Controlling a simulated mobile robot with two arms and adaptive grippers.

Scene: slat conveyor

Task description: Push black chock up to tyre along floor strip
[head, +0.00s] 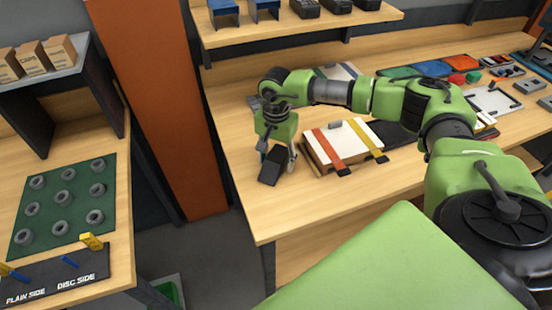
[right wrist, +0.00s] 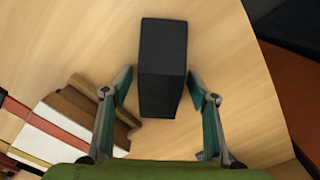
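A black block (head: 273,166), which looks like the chock, is near the left end of the wooden bench. It also shows in the right wrist view (right wrist: 162,65), between and just beyond the fingertips. My right gripper (head: 278,150) points down over it. In the right wrist view my right gripper (right wrist: 162,88) has one finger on each side of the block, with a narrow gap at each side, so it looks open. I cannot tell whether the block rests fully on the bench. I see no tyre or floor strip that I can make out. My left gripper is out of view.
A white-topped case (head: 345,143) with red and yellow straps lies close to the right of the block. The bench's left edge (head: 240,205) is near. A side table (head: 120,215) with a green mat of grey rings stands left, past an orange pillar (head: 165,100).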

